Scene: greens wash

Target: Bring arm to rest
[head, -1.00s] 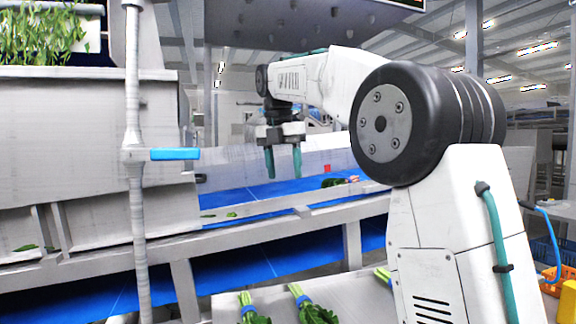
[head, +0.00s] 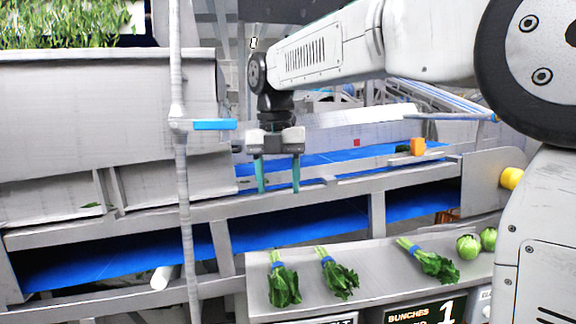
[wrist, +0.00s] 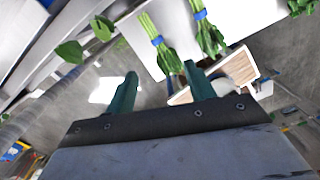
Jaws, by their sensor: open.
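My gripper (head: 278,188) hangs from my arm left of centre in the head view, fingers pointing down. Its two teal fingers are apart with nothing between them. It is in front of the blue belt and above the grey shelf. In the wrist view my gripper (wrist: 160,85) is also open and empty, with the floor and shelf beyond its tips.
Several leafy bunches with blue bands, one a green bunch (head: 283,280), lie on the grey shelf (head: 380,275) below. Round green vegetables (head: 468,247) sit at its right end. A blue belt (head: 110,262) runs behind. A post with a blue lever (head: 215,125) stands left of my gripper.

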